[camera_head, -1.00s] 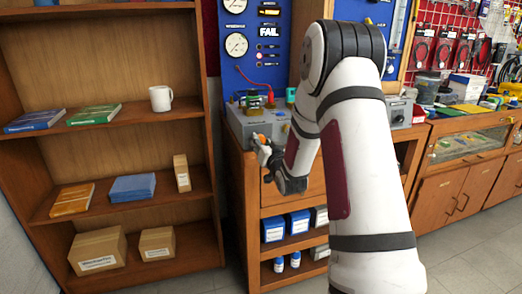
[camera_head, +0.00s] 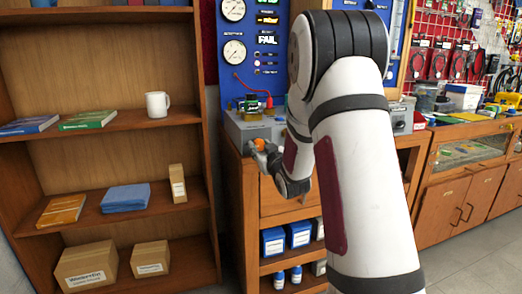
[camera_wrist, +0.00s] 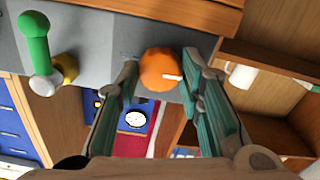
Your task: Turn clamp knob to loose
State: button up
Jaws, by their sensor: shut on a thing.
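The orange clamp knob (camera_wrist: 158,72) sits on the front face of the grey testbench box and has a white mark pointing right in the wrist view. In the head view the knob (camera_head: 259,145) is a small orange spot, partly hidden by my fingers. My gripper (camera_wrist: 160,80) has one finger on each side of the knob and is shut on it. In the head view my gripper (camera_head: 265,152) reaches the front of the grey box (camera_head: 240,128) from below right.
A green-handled lever (camera_wrist: 35,45) on a brass fitting stands left of the knob in the wrist view. A blue gauge panel (camera_head: 262,75) with a FAIL display rises behind the box.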

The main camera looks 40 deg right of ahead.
jog(key=shift+f, duration=0.1)
jog(key=o, duration=1.2)
jog(key=shift+c, duration=0.2)
jog(key=v, duration=1.2)
